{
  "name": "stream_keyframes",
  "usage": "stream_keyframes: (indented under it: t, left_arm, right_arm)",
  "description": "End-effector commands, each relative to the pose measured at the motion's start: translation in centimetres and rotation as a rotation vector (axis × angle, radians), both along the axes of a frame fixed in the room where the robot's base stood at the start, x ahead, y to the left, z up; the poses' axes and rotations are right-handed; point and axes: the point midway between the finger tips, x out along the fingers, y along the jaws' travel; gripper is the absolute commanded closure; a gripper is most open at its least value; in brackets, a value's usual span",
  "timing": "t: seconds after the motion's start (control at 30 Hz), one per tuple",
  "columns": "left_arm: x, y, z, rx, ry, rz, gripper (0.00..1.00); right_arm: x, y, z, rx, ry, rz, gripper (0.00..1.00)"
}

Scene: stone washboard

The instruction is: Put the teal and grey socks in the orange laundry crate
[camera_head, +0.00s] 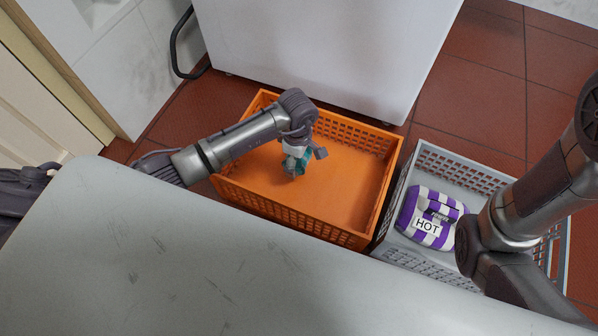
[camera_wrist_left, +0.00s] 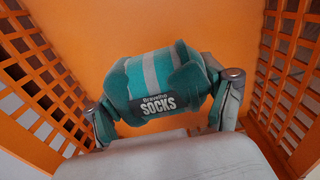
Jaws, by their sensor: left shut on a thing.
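The teal and grey socks (camera_wrist_left: 158,83) are a rolled bundle with a dark label reading "SOCKS". My left gripper (camera_head: 298,160) is shut on the bundle, with one finger at each side of it in the left wrist view (camera_wrist_left: 165,105). It holds the socks inside the outline of the orange laundry crate (camera_head: 345,237). In the head view only a small teal part of the socks (camera_head: 298,165) shows below the gripper. I cannot tell whether the socks touch the crate floor. The fingertips of my right gripper are not visible; only my right arm shows at the right.
A grey crate (camera_head: 470,163) stands just right of the orange one and holds a purple and white striped bundle (camera_head: 430,216) labelled "HOT". A pale stone slab (camera_head: 190,260) fills the front. A white appliance (camera_head: 320,50) stands behind the crates. Most of the orange crate's floor is clear.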

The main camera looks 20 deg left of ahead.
Motion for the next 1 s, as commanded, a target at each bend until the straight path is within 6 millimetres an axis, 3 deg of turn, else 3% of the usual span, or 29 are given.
stream_keyframes:
  t: [0.37,0.77,0.8,0.9,1.0]
  left_arm:
    - [0.0,-0.1,-4.5,-0.001,0.000,0.000,0.53]
    - [0.1,0.0,-4.7,0.001,-0.001,-0.002,0.53]
    - [0.1,0.0,-4.6,0.001,-0.001,-0.002,0.15]
    - [0.0,0.0,-4.6,0.000,-0.001,-0.002,0.00]
    - [0.0,0.0,-4.6,0.000,-0.001,-0.002,0.00]
  right_arm:
    - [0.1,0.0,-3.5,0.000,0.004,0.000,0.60]
    - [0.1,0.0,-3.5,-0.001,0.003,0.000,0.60]
    - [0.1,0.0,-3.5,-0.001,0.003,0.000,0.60]
    - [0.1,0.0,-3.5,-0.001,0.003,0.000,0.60]
    - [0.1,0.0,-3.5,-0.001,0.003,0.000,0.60]
